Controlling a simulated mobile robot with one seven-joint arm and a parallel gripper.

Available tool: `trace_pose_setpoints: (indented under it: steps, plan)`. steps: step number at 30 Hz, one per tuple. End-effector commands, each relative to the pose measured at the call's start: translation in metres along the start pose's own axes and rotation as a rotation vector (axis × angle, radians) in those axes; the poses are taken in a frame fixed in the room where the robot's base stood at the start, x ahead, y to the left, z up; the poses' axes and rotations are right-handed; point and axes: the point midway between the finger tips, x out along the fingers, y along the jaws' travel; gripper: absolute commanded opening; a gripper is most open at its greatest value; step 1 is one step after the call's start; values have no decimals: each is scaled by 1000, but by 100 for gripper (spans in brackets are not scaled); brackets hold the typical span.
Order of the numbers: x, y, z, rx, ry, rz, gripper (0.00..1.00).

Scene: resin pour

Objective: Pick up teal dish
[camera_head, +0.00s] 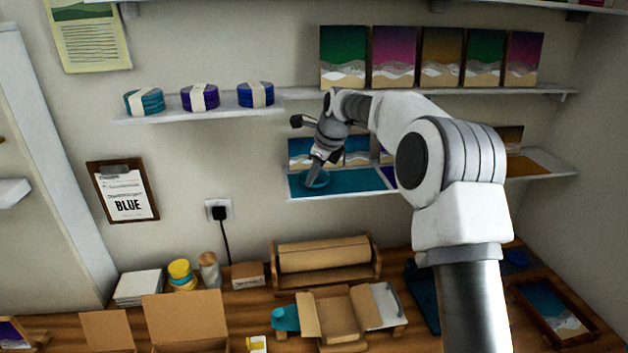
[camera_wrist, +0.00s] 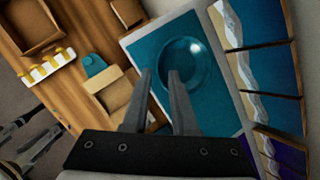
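The teal dish (camera_head: 321,181) is a shallow round glossy bowl on a teal mat (camera_head: 350,183) at the left of the lower wall shelf. In the wrist view the dish (camera_wrist: 196,52) lies on the same teal surface. My gripper (camera_head: 312,175) points down at the dish. In the wrist view my gripper (camera_wrist: 160,74) has its two fingers apart with a gap between them. The left fingertip shows outside the dish's left rim and the right one overlaps the dish's inside. I cannot tell whether either finger touches it.
Framed wave pictures (camera_wrist: 240,70) stand along the back of this shelf, close to the dish. A shelf above holds banded coaster stacks (camera_head: 200,96) and more pictures (camera_head: 393,57). Below, the wooden bench (camera_head: 240,310) carries open cardboard boxes (camera_head: 185,318) and jars.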

Motion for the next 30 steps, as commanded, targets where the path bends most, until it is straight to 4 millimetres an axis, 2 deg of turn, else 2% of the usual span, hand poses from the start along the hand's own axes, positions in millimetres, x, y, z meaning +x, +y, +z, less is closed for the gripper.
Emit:
trace_pose_setpoints:
  steps: [3,6,14,18,30]
  plan:
    - [18,0,0,0,1,3,26]
    - [27,0,0,1,-1,2,26]
    - [29,0,0,1,-1,0,26]
    - [29,0,0,0,-1,0,1]
    - [29,0,0,1,0,1,0]
